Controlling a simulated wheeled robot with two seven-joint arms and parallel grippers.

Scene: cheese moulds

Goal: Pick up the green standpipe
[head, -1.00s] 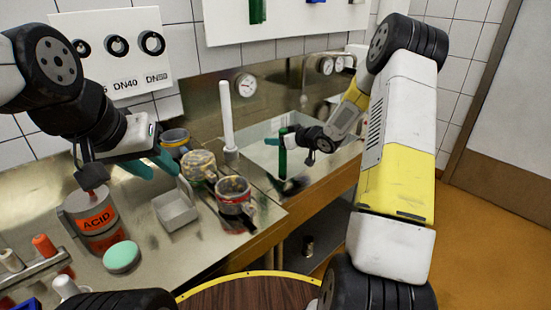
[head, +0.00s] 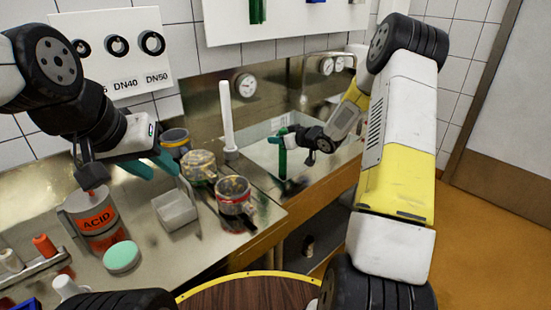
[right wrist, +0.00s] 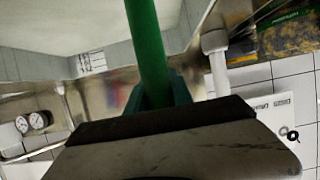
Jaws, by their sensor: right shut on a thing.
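The green standpipe (head: 282,162) is upright over the basin (head: 262,150) on the right in the head view. My right gripper (head: 285,133) is shut on its upper part. In the right wrist view the green pipe (right wrist: 147,45) runs up from between the green fingers (right wrist: 160,95). I cannot tell whether its lower end touches the basin floor. My left gripper (head: 152,166) has teal fingers that look apart and empty; it hangs over the counter at the left.
A white standpipe (head: 228,118) stands beside the basin. An ACID can (head: 97,220) and a mint-green lid (head: 122,257) are at left.

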